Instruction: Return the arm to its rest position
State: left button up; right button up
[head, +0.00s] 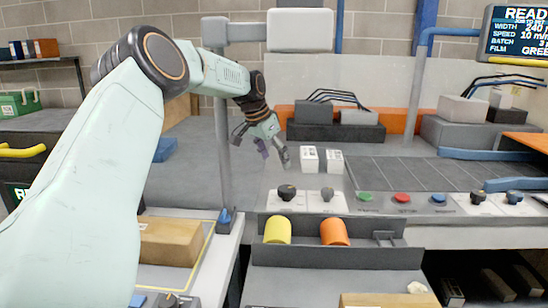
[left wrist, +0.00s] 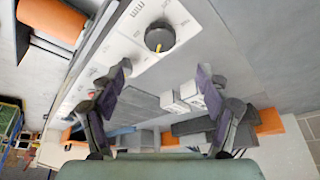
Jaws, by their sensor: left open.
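My left arm comes in from the left in the head view and reaches over the machine. Its gripper (head: 272,150) hangs above the grey machine bed, left of two small white blocks (head: 309,159). In the left wrist view the gripper (left wrist: 160,84) has its two dark fingers spread wide with nothing between them. A black knob (left wrist: 159,37) on the white control panel shows beyond the fingers. My right gripper is not in either view.
A yellow cylinder (head: 277,229) and an orange cylinder (head: 334,232) lie in a dark tray (head: 370,256) at the front. The control panel (head: 345,204) carries knobs and coloured buttons. A grey post (head: 222,150) stands beside my left arm. A cardboard box (head: 170,241) sits at left.

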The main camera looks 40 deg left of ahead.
aim_at(286, 189)
pick_arm(q)
jog(key=shift+f, duration=0.1)
dwell(0.6)
jog(key=x, duration=1.2)
